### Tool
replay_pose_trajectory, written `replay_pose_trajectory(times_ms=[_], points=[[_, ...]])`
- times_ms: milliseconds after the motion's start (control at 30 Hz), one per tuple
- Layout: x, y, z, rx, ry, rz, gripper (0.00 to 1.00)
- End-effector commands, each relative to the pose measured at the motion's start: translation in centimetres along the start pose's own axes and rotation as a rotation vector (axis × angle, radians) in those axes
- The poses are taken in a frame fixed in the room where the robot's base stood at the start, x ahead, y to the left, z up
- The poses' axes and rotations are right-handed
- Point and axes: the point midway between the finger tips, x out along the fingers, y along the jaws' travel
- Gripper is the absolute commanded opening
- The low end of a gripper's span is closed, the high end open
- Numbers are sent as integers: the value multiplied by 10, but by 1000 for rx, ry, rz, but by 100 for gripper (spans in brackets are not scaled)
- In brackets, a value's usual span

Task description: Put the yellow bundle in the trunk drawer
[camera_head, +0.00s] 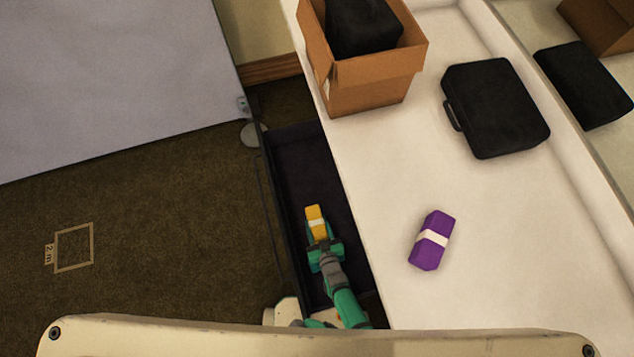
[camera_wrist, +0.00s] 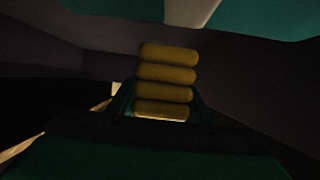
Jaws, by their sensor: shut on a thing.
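The yellow bundle (camera_head: 314,214), with a pale band, is held at the tip of my gripper (camera_head: 323,246). My gripper is shut on it. In the head view the bundle is over or inside the open trunk drawer (camera_head: 296,160), a long dark tray along the left side of the white top. I cannot tell whether the bundle touches the drawer floor. In the wrist view the bundle (camera_wrist: 167,75) shows as stacked yellow rolls between the fingers, with dark drawer-like surfaces around it. The fingertips are partly hidden there.
A purple bundle (camera_head: 432,240) with a white band lies on the white top (camera_head: 390,170). A black case (camera_head: 494,108) and an open cardboard box (camera_head: 368,88) holding a black item stand farther back. Brown carpet (camera_head: 150,230) lies left of the drawer.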

Motion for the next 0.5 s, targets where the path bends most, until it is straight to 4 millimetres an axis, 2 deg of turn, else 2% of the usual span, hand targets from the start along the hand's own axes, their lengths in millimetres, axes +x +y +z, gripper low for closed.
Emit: replay_pose_trajectory(times_ms=[500], points=[[4, 1, 8, 1, 2, 2, 17]])
